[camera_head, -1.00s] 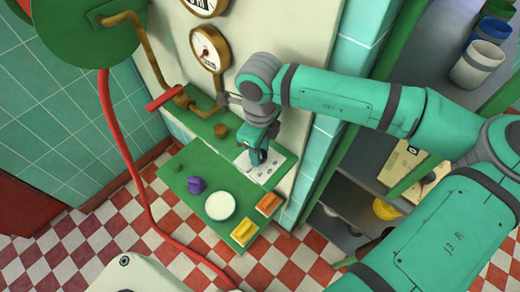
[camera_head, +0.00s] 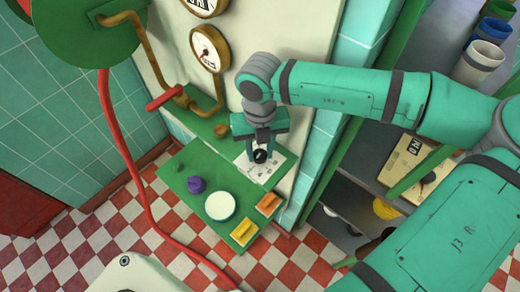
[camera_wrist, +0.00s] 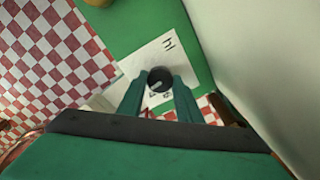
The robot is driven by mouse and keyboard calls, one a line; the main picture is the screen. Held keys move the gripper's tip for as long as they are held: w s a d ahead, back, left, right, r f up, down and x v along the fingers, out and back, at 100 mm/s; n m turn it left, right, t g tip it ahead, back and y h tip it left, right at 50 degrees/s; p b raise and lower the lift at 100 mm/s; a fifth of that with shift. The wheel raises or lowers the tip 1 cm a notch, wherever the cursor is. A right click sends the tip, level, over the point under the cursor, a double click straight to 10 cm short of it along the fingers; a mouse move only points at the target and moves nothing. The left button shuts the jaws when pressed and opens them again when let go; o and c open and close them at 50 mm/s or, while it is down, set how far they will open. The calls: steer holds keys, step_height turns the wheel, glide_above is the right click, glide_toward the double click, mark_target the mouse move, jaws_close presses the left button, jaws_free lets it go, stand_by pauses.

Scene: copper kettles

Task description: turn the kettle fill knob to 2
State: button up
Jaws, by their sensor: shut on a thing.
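The fill knob is a black round knob (camera_head: 260,156) on a white marked plate (camera_head: 270,172) on the green panel. In the wrist view the knob (camera_wrist: 159,79) has a pale pointer line on its face, and dark marks show on the plate (camera_wrist: 150,55) around it. My gripper (camera_head: 261,150) is shut on the knob from above. In the wrist view its two teal fingers (camera_wrist: 160,92) stand on either side of the knob. The fingers hide part of the plate, and I cannot read which mark the pointer faces.
The green panel (camera_head: 175,172) also carries a purple knob (camera_head: 196,185), a white round disc (camera_head: 220,206), a yellow switch (camera_head: 243,234) and an orange switch (camera_head: 268,204). Brass pipes and a gauge (camera_head: 209,48) are on the wall behind. A red hose (camera_head: 118,140) hangs at left.

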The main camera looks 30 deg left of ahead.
mark_target(260, 154)
steer(key=shift+m, duration=0.6)
steer(key=shift+w, duration=0.1)
steer(key=o, duration=1)
steer(key=shift+o, duration=0.2)
step_height(260, 154, up, 11)
steer(key=shift+f, duration=0.1)
